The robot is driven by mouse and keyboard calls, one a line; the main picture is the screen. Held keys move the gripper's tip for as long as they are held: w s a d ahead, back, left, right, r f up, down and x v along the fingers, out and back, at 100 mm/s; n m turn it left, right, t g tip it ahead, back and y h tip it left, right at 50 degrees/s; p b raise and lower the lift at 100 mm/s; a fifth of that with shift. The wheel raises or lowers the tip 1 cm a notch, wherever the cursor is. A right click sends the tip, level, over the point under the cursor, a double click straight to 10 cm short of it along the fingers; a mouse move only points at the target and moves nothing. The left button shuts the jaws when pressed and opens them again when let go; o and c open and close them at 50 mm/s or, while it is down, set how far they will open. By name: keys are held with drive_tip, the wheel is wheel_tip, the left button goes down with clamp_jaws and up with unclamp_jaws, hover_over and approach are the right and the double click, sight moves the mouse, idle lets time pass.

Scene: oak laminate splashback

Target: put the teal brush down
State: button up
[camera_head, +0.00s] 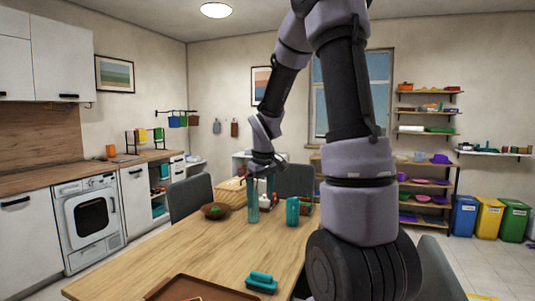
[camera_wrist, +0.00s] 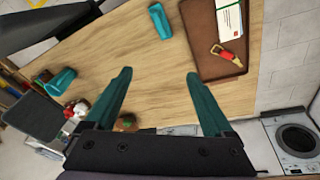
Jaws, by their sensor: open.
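The teal brush (camera_head: 262,281) lies on the wooden table, close to the brown tray. It also shows near the top of the wrist view (camera_wrist: 159,21), just left of the tray. My gripper (camera_wrist: 158,76) has its two teal-green fingers spread wide, with only bare tabletop between them. In the head view my gripper (camera_head: 253,213) points down over the far part of the table, well apart from the brush. Nothing hides the brush in either view.
The brown tray (camera_wrist: 203,68) holds envelopes and a red-tagged key. A dark bowl (camera_head: 215,212) with something green, a teal cup (camera_head: 292,211) and small bottles stand at the table's far end. Chairs (camera_head: 190,197) surround it. The table's middle (camera_head: 205,250) is clear.

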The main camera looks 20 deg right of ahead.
drive_tip(key=s+a+r+m+t+y, duration=0.1)
drive_tip(key=s+a+r+m+t, duration=0.1)
drive_tip(key=s+r, duration=0.6)
drive_tip(key=s+a+r+m+t+y, duration=0.1)
drive_tip(key=s+a+r+m, duration=0.3)
drive_tip(key=s+r, duration=0.5)
drive_tip(key=s+m+t, duration=0.1)
drive_tip(key=s, duration=0.2)
drive_tip(key=shift+s+a+r+m, duration=0.2)
drive_tip(key=shift+s+a+m, duration=0.1)
drive_tip(key=shift+s, duration=0.05)
drive_tip(key=shift+c, duration=0.2)
